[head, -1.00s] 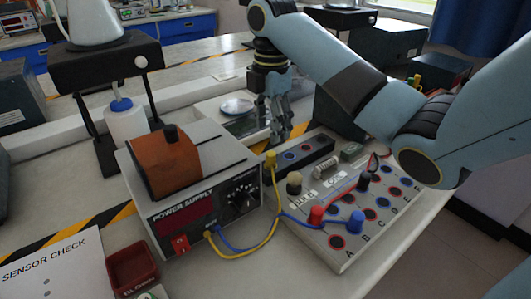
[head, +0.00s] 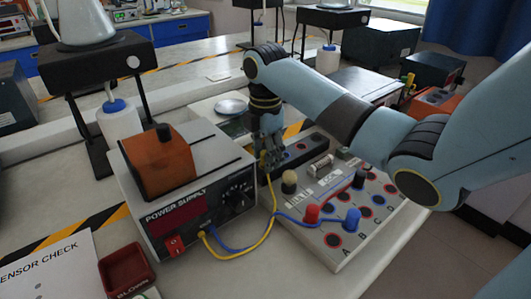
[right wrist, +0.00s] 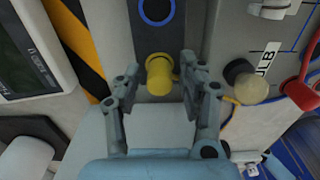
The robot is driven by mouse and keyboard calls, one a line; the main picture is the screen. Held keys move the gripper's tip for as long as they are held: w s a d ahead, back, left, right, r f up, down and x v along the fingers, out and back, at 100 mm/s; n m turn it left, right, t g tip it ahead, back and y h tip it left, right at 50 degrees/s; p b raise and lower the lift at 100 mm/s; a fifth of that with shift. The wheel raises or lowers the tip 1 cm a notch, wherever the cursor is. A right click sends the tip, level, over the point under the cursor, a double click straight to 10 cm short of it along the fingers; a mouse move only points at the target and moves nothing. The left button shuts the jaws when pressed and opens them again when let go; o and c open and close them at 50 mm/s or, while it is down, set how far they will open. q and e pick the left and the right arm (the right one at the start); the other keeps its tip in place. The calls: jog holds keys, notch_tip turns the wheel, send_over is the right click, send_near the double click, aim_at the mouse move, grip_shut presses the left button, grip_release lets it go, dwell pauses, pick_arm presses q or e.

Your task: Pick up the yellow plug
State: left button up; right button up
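The yellow plug (right wrist: 160,74) stands in a socket of the dark strip in the right wrist view, with a yellow lead running off to the right. My right gripper (right wrist: 161,72) is open, with one finger on each side of the plug and small gaps visible. In the head view my right gripper (head: 267,156) points down over the plug's place and mostly hides it; the yellow lead (head: 273,205) comes out below. My left gripper is not in view.
The power supply (head: 180,172) stands left of the gripper. The socket board (head: 335,255) with red, blue and cream plugs lies to the right. A small red tray (head: 126,270) and the sensor check sheet (head: 50,270) are at front left.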

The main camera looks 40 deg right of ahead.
grip_shut()
jog(key=shift+r, duration=0.1)
jog(key=shift+r, duration=0.25)
jog(key=r, duration=0.3)
jog(key=shift+s+d+r, duration=0.1)
jog(key=shift+d+r, duration=0.2)
jog(key=shift+r, duration=0.1)
jog(key=s+d+r+p, duration=0.1)
jog(key=s+d+r, duration=0.5)
jog(key=s+d, duration=0.1)
jog(key=shift+d+r, duration=0.25)
jog(key=shift+d, duration=0.55)
jog(key=shift+s, duration=0.1)
